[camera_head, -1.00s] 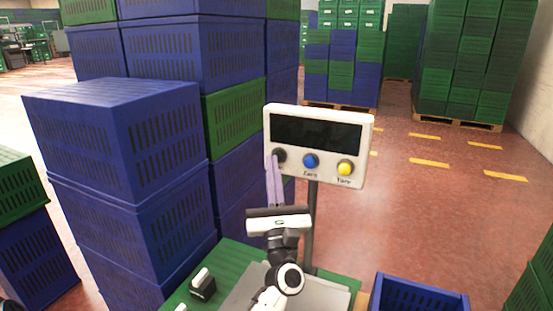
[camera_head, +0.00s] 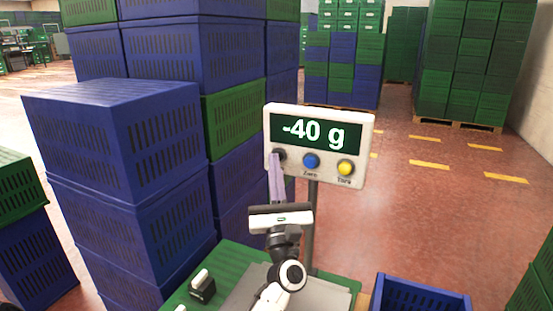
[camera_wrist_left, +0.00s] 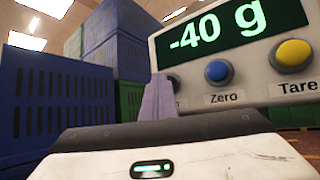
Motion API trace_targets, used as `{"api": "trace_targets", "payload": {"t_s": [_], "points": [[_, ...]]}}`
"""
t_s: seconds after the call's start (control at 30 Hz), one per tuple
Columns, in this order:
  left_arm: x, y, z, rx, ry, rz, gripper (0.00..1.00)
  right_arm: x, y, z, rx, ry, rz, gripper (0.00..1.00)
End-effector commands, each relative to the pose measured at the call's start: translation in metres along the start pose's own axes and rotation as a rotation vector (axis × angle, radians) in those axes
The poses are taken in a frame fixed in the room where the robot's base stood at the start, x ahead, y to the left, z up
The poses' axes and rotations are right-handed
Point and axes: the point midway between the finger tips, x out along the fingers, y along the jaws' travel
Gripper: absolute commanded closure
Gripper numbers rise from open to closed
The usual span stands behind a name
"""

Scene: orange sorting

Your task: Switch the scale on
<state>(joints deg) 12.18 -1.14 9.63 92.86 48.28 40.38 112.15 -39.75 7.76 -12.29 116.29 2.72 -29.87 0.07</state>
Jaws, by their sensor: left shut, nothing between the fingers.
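The scale's display head (camera_head: 319,146) stands on a post, a pale box with a lit green screen (camera_head: 314,133) reading "-40 g". Below the screen are a dark button (camera_head: 280,154) at left, a blue Zero button (camera_head: 311,161) and a yellow Tare button (camera_head: 345,168). My left gripper (camera_head: 274,160) is shut and empty, its fingertips at the dark button and partly covering it. In the left wrist view the fingers (camera_wrist_left: 158,97) point at the panel and hide most of that button; I cannot tell whether they touch it. My right gripper is not in view.
Stacked blue crates (camera_head: 118,135) rise close to the left of the scale. A blue crate (camera_head: 420,297) stands at the lower right. A small dark block with a white top (camera_head: 202,287) sits on the green surface. The floor behind the scale to the right is clear.

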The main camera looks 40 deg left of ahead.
Motion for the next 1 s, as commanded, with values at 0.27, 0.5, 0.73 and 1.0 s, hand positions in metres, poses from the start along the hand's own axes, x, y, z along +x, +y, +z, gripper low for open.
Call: {"api": "trace_targets", "payload": {"t_s": [0.27, 0.5, 0.73, 1.0], "points": [[0.001, -0.001, -0.001, 0.0, 0.001, -0.001, 1.0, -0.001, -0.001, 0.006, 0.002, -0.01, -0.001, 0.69], [-0.003, 0.002, 0.002, 0.001, 0.001, -0.001, 1.0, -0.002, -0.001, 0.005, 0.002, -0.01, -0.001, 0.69], [-0.012, 0.008, 0.008, 0.001, 0.001, -0.001, 1.0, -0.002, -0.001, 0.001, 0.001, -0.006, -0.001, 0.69], [-0.013, 0.009, 0.009, 0.0, 0.001, -0.001, 1.0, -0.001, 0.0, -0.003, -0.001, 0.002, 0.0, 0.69]]}}
